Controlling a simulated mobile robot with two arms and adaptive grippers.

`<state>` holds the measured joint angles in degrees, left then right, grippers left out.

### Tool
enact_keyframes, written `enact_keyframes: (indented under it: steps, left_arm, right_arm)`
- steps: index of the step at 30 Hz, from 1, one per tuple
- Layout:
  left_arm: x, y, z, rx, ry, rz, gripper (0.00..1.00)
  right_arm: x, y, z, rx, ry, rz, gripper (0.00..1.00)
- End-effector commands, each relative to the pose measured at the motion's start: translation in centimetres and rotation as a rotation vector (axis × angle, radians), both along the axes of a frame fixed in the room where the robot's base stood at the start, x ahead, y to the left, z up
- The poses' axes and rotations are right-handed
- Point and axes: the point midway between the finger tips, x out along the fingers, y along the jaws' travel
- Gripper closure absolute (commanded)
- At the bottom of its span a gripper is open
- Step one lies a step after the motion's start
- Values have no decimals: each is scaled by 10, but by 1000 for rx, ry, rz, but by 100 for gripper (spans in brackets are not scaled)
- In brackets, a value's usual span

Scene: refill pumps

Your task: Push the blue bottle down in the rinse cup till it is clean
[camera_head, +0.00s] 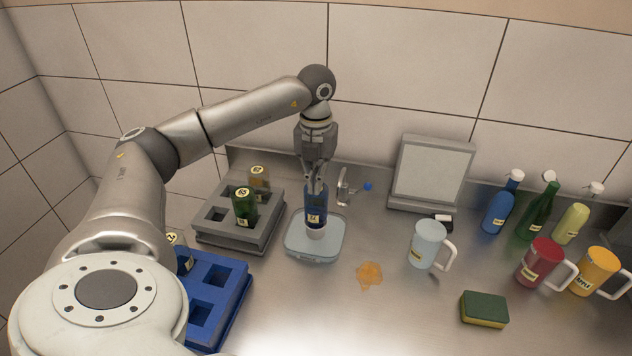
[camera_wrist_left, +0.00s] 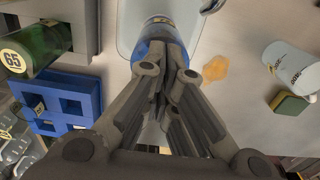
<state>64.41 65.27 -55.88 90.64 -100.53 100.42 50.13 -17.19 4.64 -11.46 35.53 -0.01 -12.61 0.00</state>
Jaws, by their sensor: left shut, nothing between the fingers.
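A blue bottle (camera_head: 316,207) with a yellow label stands roughly upright over a small white rounded piece (camera_head: 316,233) in a shallow pale translucent tray (camera_head: 331,248); I cannot tell whether this white piece is the rinse cup or part of the bottle. My left gripper (camera_head: 316,187) points down with its fingers shut and empty, right at the bottle's top end. In the left wrist view the closed fingers (camera_wrist_left: 170,68) overlap the blue bottle (camera_wrist_left: 153,32); whether they touch it is not clear. My right gripper is not in view.
Left stand a grey rack (camera_head: 262,236) with a green bottle (camera_head: 244,207) and a blue rack (camera_head: 236,304). A small tap (camera_head: 343,188) is behind the tray. Right are an orange spill (camera_head: 369,275), a pale mug (camera_head: 426,246), a sponge (camera_head: 484,309), other mugs and pump bottles.

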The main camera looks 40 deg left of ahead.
Motion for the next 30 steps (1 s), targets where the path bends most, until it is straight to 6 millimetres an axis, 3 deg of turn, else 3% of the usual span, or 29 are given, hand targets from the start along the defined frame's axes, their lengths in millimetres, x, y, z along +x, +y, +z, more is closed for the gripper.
enact_keyframes:
  steps: [2,14,30]
  left_arm:
    - [-1,0,-8,0,4,-1,100]
    - [-1,0,-5,0,6,-1,100]
    - [-1,0,25,0,4,-1,100]
  right_arm:
    - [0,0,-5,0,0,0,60]
    - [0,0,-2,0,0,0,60]
    - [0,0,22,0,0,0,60]
